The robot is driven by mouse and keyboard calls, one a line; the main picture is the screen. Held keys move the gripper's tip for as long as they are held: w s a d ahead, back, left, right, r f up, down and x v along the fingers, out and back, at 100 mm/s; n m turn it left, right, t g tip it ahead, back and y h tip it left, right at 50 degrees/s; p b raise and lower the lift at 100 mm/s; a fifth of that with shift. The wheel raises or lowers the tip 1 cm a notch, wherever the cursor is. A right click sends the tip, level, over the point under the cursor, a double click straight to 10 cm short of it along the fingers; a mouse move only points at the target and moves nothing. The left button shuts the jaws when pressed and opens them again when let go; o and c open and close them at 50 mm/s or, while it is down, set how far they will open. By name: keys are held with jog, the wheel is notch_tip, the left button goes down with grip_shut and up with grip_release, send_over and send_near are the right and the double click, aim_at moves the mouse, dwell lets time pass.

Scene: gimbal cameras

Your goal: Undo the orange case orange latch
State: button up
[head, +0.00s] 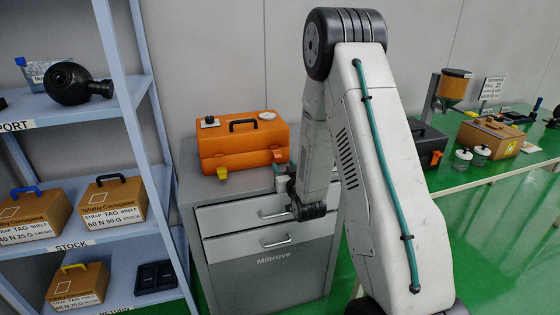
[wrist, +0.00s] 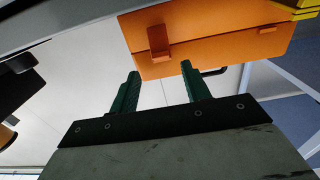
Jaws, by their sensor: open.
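The orange case (head: 240,140) stands shut on a grey cabinet in the head view, with a black handle on its lid. Its orange latch (wrist: 159,43) sticks out from the case front in the wrist view, where the picture looks upside down. My gripper (wrist: 160,69) is open and empty. Its green fingers point at the orange latch and appear short of it, one to each side.
The grey cabinet (head: 270,272) has two drawers with handles below the case. A shelf rack (head: 125,60) with boxes stands at the left. A green table (head: 510,165) at the right holds a dark case, jars, a box and a hopper.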

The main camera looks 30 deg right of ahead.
aim_at(276, 157)
jog(key=shift+x, duration=2.7)
jog(key=c, duration=0.9)
jog(key=shift+o, duration=0.2)
jog(key=shift+s+a+f+t+h, duration=0.1)
jog(key=shift+s+f+t+h, duration=0.1)
jog(key=shift+f+t, duration=0.4)
jog(key=shift+s+f+t+h, duration=0.1)
jog(key=shift+f+t+h, duration=0.2)
jog(key=shift+t, duration=0.5)
jog(key=o, duration=0.9)
jog(key=shift+c, duration=0.2)
jog(key=shift+s, duration=0.1)
